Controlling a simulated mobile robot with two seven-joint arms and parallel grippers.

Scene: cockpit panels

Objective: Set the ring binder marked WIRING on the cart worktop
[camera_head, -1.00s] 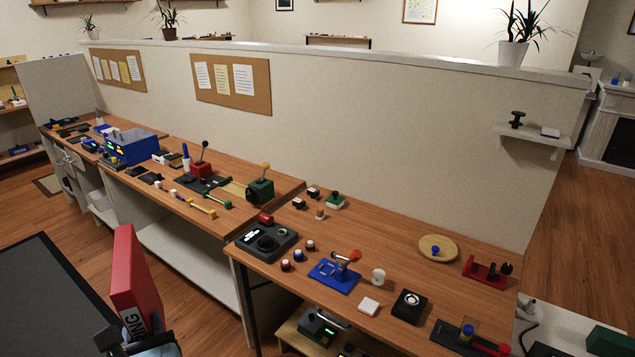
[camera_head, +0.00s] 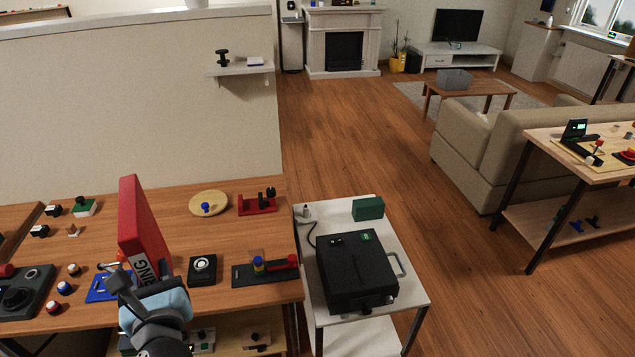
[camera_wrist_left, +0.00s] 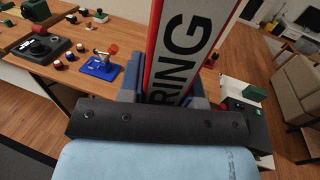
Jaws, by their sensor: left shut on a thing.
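In the head view the binder is in front of the wooden bench, left of the cart. The white cart worktop (camera_head: 402,246) is at the centre right, apart from the binder. My right gripper is not in view.
A black case (camera_head: 355,270) with a handle covers much of the cart worktop. A green box (camera_head: 368,208) sits at its far edge, with a small white item and cable at the far left corner. The wooden bench (camera_head: 235,225) carries several controls. Open floor lies right of the cart.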

